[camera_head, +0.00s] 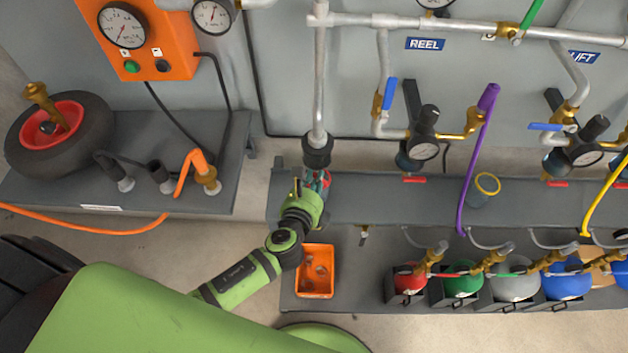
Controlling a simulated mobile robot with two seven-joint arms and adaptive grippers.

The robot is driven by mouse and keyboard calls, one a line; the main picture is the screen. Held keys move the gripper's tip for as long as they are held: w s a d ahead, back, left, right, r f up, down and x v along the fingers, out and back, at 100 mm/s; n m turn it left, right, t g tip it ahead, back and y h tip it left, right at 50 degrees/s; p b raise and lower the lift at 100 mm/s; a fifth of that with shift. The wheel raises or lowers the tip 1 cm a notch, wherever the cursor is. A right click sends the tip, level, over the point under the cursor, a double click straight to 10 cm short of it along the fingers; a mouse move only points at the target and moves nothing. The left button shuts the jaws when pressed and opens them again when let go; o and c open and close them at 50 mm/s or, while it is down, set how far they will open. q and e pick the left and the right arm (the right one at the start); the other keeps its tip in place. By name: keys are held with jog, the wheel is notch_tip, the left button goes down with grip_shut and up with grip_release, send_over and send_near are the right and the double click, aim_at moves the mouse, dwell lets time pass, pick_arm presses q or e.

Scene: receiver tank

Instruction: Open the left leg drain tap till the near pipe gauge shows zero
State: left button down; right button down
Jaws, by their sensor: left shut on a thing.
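The left leg pipe (319,80) runs down the grey wall to a dark fitting (317,151) at its lower end. My left gripper (318,182) is just below this fitting, shut on the drain tap there. The gripper hides most of the tap; a bit of red shows between the fingers. How far the tap is turned cannot be told. A white dial gauge (212,15) is at the top, left of the pipe. Another gauge (436,3) is cut off at the top edge. Their readings are too small to tell. My right gripper is out of view.
An orange tray (315,291) sits below the gripper. Right stand gauged regulators (424,150), a purple hose (476,160) and several coloured bottles (463,280). Left are an orange gauge box (150,35), a wheel (92,135) and an orange hose (90,227).

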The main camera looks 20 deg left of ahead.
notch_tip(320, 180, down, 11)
jog(key=b, duration=1.1)
pick_arm(q)
jog(key=shift+f+n+t+h+b, duration=0.1)
jog(key=shift+n+t+h+b, duration=0.45)
jog(key=shift+n, duration=1)
jog(key=shift+f+n+t+h+b, duration=0.1)
jog(key=shift+n+t+h+b, duration=0.4)
jog(key=shift+n, duration=1)
jog(key=shift+f+n+t+h+b, duration=0.1)
jog(key=shift+n+t+h+b, duration=0.15)
jog(key=shift+n+t, duration=0.9)
jog(key=c, duration=1.2)
grip_release()
jog(key=shift+n+g, duration=0.4)
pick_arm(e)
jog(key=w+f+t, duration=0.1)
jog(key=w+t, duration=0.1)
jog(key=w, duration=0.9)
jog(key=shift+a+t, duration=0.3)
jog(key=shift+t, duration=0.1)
pick_arm(q)
jog(key=s, duration=0.8)
jog(key=shift+a, duration=0.4)
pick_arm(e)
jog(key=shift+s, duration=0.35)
